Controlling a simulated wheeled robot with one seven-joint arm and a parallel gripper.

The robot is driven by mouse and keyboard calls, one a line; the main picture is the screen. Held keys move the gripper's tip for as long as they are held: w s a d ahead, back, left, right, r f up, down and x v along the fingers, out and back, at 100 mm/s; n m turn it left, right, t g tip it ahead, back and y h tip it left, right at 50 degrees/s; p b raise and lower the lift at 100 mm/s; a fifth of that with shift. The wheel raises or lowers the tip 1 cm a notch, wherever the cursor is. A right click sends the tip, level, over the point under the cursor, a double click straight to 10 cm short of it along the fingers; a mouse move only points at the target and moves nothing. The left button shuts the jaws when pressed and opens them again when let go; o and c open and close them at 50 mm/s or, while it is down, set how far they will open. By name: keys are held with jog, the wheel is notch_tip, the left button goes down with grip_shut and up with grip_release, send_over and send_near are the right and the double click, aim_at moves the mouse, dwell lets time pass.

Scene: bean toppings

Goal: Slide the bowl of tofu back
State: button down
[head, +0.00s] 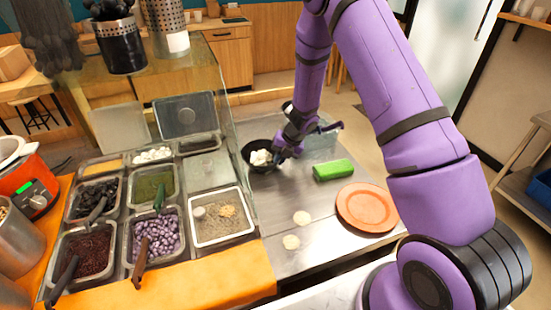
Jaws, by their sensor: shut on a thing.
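The bowl of tofu (259,168) is a dark round bowl with white cubes of tofu (261,157) in it. It stands on the steel counter, close to the glass panel of the topping station. My gripper (279,157) is at the right side of the bowl, shut on its rim as far as I can see. The fingertips are small and partly hidden by the dark wrist. The bowl looks upright.
A green block (333,170) and an orange plate (367,207) lie to the right on the steel counter (270,215). Two pale round pieces (301,217) lie in front. A clear container (325,142) stands behind my gripper. Topping trays (222,232) fill the left.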

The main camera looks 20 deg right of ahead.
jog(key=c, duration=1.2)
grip_release()
jog(key=shift+d, duration=0.1)
jog(key=shift+r, duration=0.1)
jog(key=v, duration=1)
jog(key=shift+s+d+r, duration=0.1)
jog(key=shift+d+r, duration=0.05)
jog(key=shift+r, duration=0.1)
